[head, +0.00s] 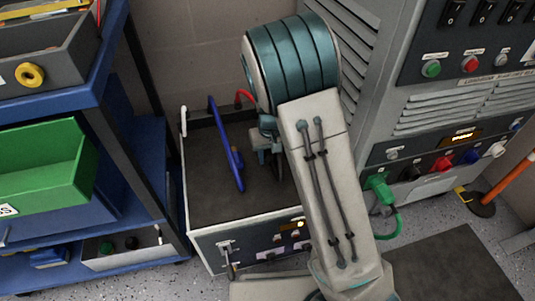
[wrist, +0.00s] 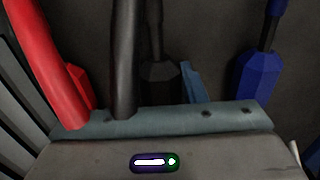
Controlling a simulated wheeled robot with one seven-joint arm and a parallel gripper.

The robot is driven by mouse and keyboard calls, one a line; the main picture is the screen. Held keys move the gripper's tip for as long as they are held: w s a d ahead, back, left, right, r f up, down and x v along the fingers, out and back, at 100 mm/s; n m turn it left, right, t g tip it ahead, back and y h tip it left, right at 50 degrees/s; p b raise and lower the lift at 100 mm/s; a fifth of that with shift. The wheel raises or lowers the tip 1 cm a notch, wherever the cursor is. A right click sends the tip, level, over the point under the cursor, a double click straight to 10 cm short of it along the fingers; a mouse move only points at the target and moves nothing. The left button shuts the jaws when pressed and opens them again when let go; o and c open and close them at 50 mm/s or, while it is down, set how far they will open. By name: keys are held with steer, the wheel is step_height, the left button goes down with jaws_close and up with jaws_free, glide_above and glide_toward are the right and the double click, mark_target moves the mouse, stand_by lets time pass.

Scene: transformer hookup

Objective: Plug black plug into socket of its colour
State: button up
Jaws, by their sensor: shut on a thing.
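My gripper (head: 268,140) is over the dark-topped box, partly hidden by my arm in the head view. In the wrist view, the black plug (wrist: 160,82) stands beside a teal finger, and my gripper is shut on it. The black cable runs up from it. The black socket (head: 411,173) is on the grey cabinet's lower panel at the right, between the green plug and the red socket (head: 443,163). It looks empty.
A blue plug and cable (head: 227,150) and a red cable (head: 245,94) are close to my gripper. The green plug (head: 380,187) sits in the cabinet. Blue shelving (head: 110,120) stands at the left. An orange pole (head: 510,180) is at the far right.

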mark_target(270, 153)
steer(key=shift+r+p, duration=2.45)
steer(key=shift+r, duration=0.5)
steer(key=shift+d, duration=0.15)
